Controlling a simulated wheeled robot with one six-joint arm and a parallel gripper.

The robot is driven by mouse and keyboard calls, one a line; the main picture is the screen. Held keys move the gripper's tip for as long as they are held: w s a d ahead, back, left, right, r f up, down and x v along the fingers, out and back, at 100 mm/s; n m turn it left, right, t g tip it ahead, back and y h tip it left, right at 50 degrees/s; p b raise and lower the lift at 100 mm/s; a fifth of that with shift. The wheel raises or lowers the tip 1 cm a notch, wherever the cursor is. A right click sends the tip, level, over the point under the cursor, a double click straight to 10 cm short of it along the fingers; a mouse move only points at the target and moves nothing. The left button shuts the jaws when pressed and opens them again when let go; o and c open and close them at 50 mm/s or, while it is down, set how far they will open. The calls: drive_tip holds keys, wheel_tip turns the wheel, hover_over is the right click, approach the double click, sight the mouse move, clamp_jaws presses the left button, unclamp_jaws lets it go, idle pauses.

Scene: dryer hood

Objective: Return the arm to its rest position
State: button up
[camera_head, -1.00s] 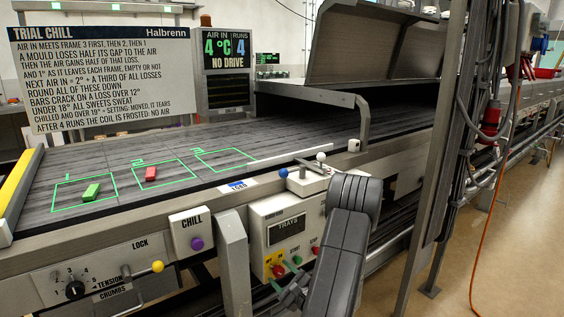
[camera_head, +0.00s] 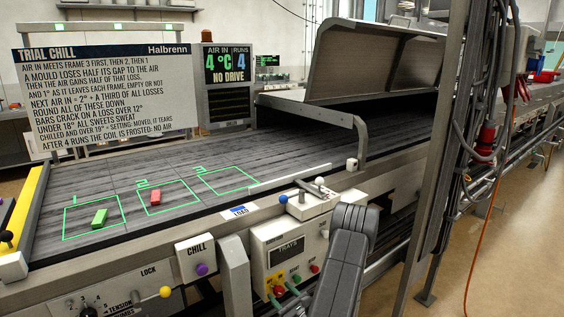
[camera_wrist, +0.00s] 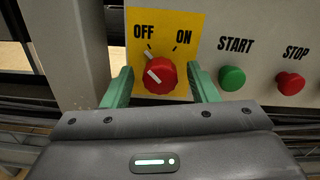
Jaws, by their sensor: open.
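My gripper (camera_wrist: 161,82) is open in the wrist view, with one green finger on each side of a red rotary knob (camera_wrist: 160,76). The knob sits on a yellow OFF/ON plate, its white mark pointing up and left, on the OFF side. I cannot tell whether the fingers touch it. In the head view, my dark arm (camera_head: 343,255) reaches down in front of the control box (camera_head: 288,243), and my gripper (camera_head: 284,295) is small and partly hidden at its lower edge.
A green START button (camera_wrist: 232,78) and red STOP button (camera_wrist: 290,83) lie right of the knob. The conveyor belt (camera_head: 110,178) carries a green bar (camera_head: 100,217) and a red bar (camera_head: 155,197). A grey post (camera_head: 432,160) with cables stands right of my arm.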

drive_tip(key=shift+r+m+p, duration=0.25)
drive_tip(key=shift+m+p, duration=1.05)
drive_tip(key=shift+p, duration=0.7)
drive_tip(key=shift+f+m+p, duration=0.15)
drive_tip(key=shift+m+p, duration=0.35)
drive_tip(key=shift+p, duration=0.1)
drive_tip(key=shift+f, duration=0.1)
